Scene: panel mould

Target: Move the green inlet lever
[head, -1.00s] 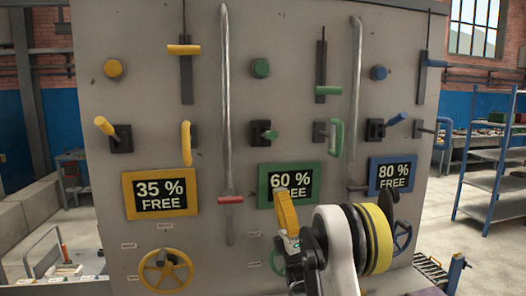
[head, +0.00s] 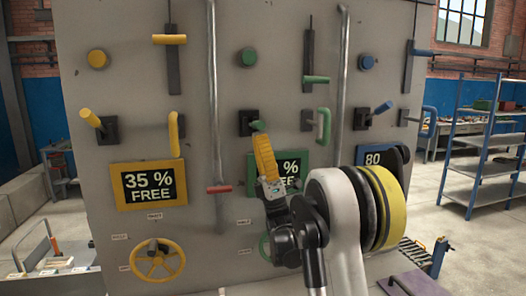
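On the grey panel in the head view, a short green lever (head: 259,126) sticks out from a black bracket, left of a green loop handle (head: 324,125). Higher up, a green slider handle (head: 316,79) sits in a dark vertical slot. I cannot tell from labels which green control is the inlet lever. My gripper (head: 262,140) points upward with its yellow fingers just below the short green lever, in front of the green-framed sign. Its fingers overlap edge-on, so the opening is hidden. I cannot tell whether it touches the lever.
Yellow controls, including a lever (head: 91,118) and a wheel (head: 158,261), stand to the left. A blue lever (head: 382,108) is to the right. A vertical pipe with a red handle (head: 219,189) runs left of the green controls. My arm hides part of the blue sign (head: 373,159).

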